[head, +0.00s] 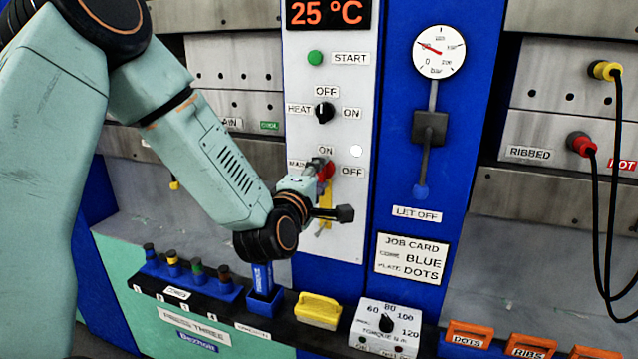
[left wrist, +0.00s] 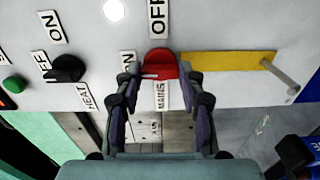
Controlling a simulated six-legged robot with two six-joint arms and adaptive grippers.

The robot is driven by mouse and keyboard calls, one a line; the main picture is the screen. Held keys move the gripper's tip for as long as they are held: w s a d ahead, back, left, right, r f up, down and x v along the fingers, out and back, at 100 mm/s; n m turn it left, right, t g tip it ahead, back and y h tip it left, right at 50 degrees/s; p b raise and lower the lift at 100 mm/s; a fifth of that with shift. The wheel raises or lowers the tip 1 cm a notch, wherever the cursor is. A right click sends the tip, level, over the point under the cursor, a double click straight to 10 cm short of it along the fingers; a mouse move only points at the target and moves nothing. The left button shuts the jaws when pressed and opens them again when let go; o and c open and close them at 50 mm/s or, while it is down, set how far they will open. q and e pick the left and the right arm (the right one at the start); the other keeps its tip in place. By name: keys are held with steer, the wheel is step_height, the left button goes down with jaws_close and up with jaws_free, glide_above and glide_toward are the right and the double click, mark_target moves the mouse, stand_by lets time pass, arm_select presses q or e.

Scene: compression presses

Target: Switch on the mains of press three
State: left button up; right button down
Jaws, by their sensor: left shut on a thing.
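The red mains handle (head: 327,170) is on the white panel of the press, with ON above it, OFF to its right and a partly covered MAINS label to its left. My left gripper (head: 322,188) reaches it from the left and is shut on it. In the left wrist view, the red handle (left wrist: 160,62) sits between the two fingertips (left wrist: 160,82). A yellow strip (left wrist: 228,61) lies on the panel beside the handle, with a metal pin at its far end. Fingers hide part of the handle, so I cannot tell its setting. My right gripper is not in view.
Above are the black heat knob (head: 325,112), green start button (head: 315,58) and a 25 °C display (head: 330,13). A let-off lever (head: 428,130) stands right. Below are a yellow block (head: 318,310), a torque dial box (head: 386,325) and coloured cores in a rack. Black cables hang far right.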

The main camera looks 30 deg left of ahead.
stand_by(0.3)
arm_select(q)
steer(key=o, duration=1.2)
steer(key=shift+c, duration=0.2)
steer(key=v, duration=0.7)
steer(key=shift+s, duration=0.25)
